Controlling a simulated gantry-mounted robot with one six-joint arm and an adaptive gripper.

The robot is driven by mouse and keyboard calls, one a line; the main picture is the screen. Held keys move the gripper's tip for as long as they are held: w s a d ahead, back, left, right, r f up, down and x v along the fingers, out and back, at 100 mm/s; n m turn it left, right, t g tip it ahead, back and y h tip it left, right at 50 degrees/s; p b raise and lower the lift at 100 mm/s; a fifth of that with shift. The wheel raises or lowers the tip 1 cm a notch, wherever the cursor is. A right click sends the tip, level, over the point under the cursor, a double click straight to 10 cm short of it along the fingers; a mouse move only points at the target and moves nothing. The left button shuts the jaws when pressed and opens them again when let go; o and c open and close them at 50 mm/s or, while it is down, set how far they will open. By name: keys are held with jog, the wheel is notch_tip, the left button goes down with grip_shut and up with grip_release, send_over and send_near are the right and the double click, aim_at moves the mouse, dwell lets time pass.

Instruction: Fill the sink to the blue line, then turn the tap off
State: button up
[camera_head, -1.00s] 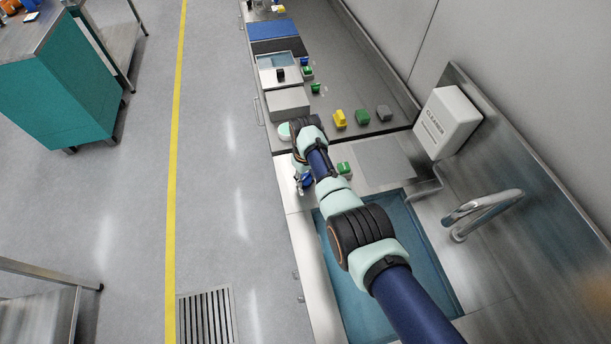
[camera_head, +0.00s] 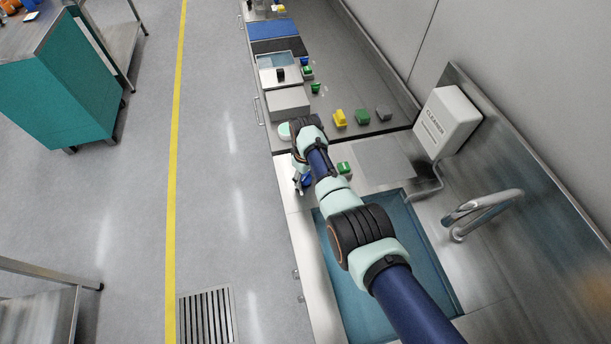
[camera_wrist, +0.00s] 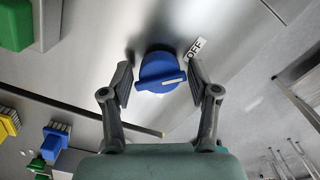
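The blue tap knob (camera_wrist: 161,73) with a white pointer bar sits on a steel panel beside an OFF label (camera_wrist: 195,47). The pointer bar lies roughly crosswise in the wrist view. My gripper (camera_wrist: 158,82) is open around the knob, one finger on each side, with a small gap at the left. In the head view my gripper (camera_head: 300,184) is at the sink's front edge, partly hidden by my arm. The sink (camera_head: 346,292) looks blue-teal inside, and my arm covers much of it. The curved spout (camera_head: 485,206) stands at its right. I cannot make out the blue line or water level.
A green switch block (camera_head: 344,168) is just right of my gripper. Yellow (camera_head: 340,118) and green (camera_head: 362,117) blocks lie on the counter farther back. A white CLEANER box (camera_head: 447,122) is at the wall.

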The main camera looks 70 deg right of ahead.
aim_at(305, 177)
jog(key=shift+r, duration=0.1)
notch_tip(305, 177, up, 12)
dwell(0.5)
dwell(0.5)
jog(key=w+a+r+n+t+h, duration=0.15)
jog(key=w+a, duration=0.25)
jog(key=a, duration=0.4)
jog(key=w+a+t, duration=0.3)
jog(key=w+a, duration=0.1)
jog(key=a, duration=0.4)
jog(key=w+a+r+n+t+h, duration=0.1)
jog(key=w+a+t, duration=0.1)
jog(key=w+a, duration=0.5)
jog(key=s+a+r+n+t+y, duration=0.1)
jog(key=s+a+r+t, duration=0.35)
jog(key=a, duration=0.75)
jog(key=s+a+r+n+t+y, duration=0.1)
jog(key=s+a+r+t+y, duration=0.1)
jog(key=s+a+r, duration=0.7)
notch_tip(305, 177, up, 24)
jog(key=w+a+p, duration=0.1)
jog(key=w+p, duration=0.2)
jog(key=p, duration=2.3)
jog(key=shift+r, duration=0.15)
